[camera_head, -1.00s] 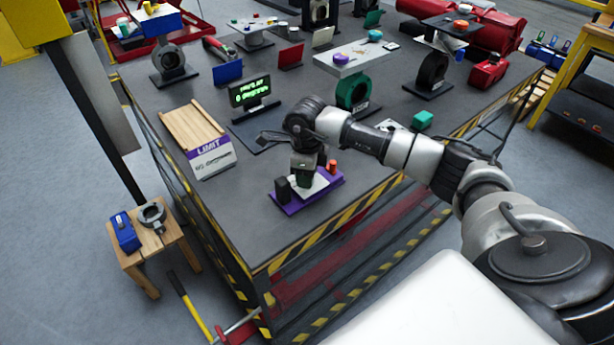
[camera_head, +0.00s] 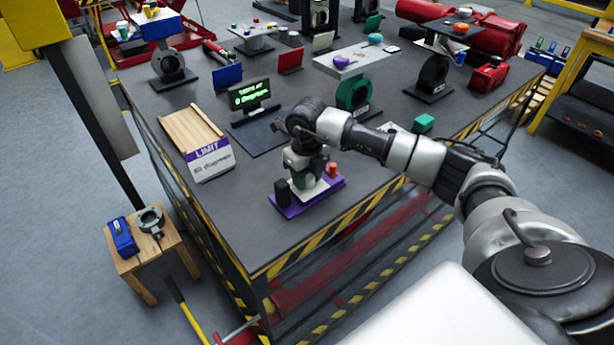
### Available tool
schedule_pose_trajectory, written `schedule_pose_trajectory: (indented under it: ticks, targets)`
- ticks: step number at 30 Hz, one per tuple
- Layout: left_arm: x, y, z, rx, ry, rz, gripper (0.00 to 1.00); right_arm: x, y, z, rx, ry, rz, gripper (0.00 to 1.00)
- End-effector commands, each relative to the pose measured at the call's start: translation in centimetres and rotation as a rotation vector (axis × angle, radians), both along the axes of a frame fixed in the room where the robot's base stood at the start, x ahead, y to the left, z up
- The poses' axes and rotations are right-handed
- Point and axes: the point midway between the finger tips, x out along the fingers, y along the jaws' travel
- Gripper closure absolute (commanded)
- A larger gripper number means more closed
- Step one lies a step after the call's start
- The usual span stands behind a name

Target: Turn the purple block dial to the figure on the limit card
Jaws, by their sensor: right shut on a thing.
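The purple block (camera_head: 291,208) sits near the front edge of the table, with a black post on its left, a pale plate on top and an orange-red knob (camera_head: 332,169) at its right. My right gripper (camera_head: 306,182) points down onto the middle of this block, shut on its dial, which it mostly hides. The limit card (camera_head: 211,162) leans on a wooden stand to the left, with a purple "LIMIT" band and a figure in degrees too small to read surely. A black display (camera_head: 250,95) behind shows green text, seemingly 0 degrees. My left gripper is not in view.
Red and blue panels stand farther back. A wooden stool (camera_head: 150,250) stands on the floor at left. The table between card and purple block is clear.

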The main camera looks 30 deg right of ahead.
Motion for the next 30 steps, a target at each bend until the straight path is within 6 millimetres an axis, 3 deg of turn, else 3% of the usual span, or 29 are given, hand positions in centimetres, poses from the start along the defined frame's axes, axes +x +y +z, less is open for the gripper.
schedule_pose_trajectory:
  ticks: [14,15,19,30]
  targets:
    - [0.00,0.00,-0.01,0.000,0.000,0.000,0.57,0.04,-0.06,0.09,-0.001,-0.001,-0.013,0.84]
    - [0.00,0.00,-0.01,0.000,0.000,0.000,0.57,0.04,-0.06,0.09,-0.001,-0.001,-0.013,0.55]
    - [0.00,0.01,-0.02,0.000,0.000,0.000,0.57,0.02,-0.04,0.06,-0.001,-0.001,-0.012,0.35]
    - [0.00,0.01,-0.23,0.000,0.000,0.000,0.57,0.07,-0.01,0.70,0.000,-0.003,-0.011,0.35]
